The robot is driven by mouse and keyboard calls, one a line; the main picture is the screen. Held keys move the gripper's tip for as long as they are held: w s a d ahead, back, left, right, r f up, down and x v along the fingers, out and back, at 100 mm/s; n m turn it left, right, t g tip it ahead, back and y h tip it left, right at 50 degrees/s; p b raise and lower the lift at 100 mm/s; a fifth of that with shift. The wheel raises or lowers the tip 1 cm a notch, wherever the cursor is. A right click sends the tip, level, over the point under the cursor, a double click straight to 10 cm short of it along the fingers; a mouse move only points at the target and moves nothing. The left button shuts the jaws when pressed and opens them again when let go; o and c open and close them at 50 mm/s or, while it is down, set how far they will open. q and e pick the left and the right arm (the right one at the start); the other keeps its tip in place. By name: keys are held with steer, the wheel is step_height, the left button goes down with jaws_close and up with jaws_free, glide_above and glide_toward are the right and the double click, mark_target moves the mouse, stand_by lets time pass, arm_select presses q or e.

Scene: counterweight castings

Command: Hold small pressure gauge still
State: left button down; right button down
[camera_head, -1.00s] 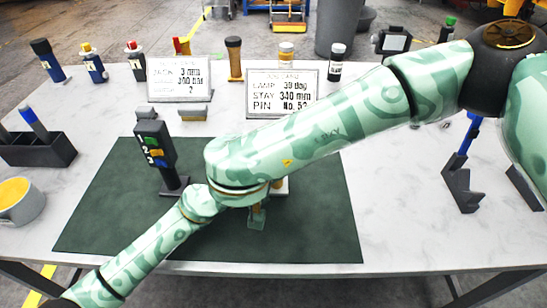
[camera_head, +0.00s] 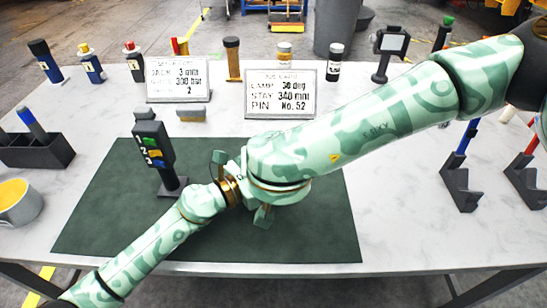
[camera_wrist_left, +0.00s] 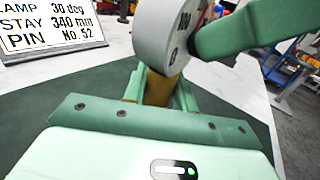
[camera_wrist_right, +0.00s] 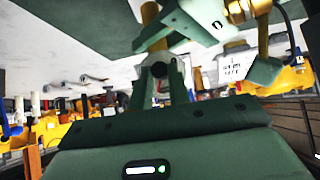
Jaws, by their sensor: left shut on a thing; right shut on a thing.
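In the left wrist view a thick, round, pale grey gauge-like body (camera_wrist_left: 165,35) with dark marks stands above a brass stem (camera_wrist_left: 157,88). My left gripper (camera_wrist_left: 160,98) is shut on that stem. In the right wrist view my right gripper (camera_wrist_right: 160,85) is shut on a slim brass piece (camera_wrist_right: 152,28); I cannot tell which part it is. Part of my left gripper (camera_wrist_right: 195,20) and a white tag (camera_wrist_right: 236,66) show close beside it. In the head view my right arm hides most of both grippers and the gauge over the dark mat (camera_head: 110,215).
A post with numbered coloured buttons (camera_head: 152,145) stands on the mat, close left of my grippers. Sign cards (camera_head: 280,94) and several bottles line the back. The mat's right part is clear.

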steer(key=shift+d+m+y, duration=0.2)
steer(key=shift+m+y, duration=0.4)
steer(key=shift+y, duration=0.6)
steer(key=c, duration=1.3)
jaws_free()
steer(key=shift+d, duration=0.1)
steer(key=v, duration=1.2)
steer(key=shift+s+d+f, duration=0.15)
steer(key=shift+f, duration=0.05)
